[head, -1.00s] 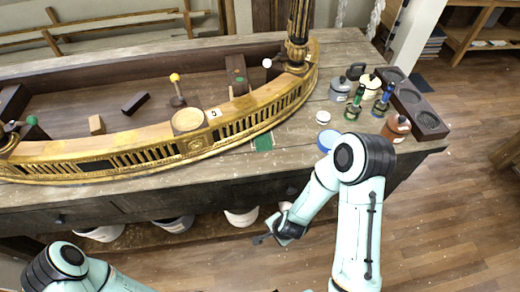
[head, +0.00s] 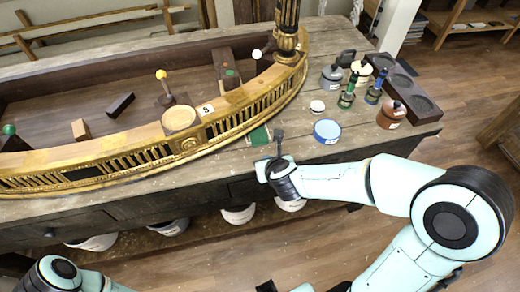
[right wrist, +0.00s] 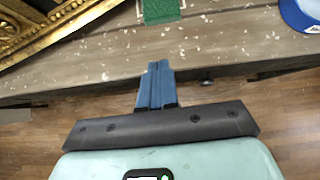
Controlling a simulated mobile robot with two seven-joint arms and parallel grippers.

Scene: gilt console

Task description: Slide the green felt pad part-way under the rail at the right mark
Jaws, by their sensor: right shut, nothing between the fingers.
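The green felt pad (head: 259,135) lies on the bench top against the front foot of the gilt rail (head: 190,146), just right of the rail's middle. In the right wrist view its near part shows at the top edge (right wrist: 160,10); its far part is cut off there. Whether any of it is under the rail I cannot tell. My right gripper (head: 280,135) is shut and empty, just right of the pad in the head view. Its blue fingertips (right wrist: 157,68) point toward the pad, with a gap of bare wood between. My left gripper is out of view.
Behind are jars, green bottles (head: 346,97) and a dark tray (head: 420,104). A numbered tag (head: 207,109) sits on the rail. The bench's front edge is near.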

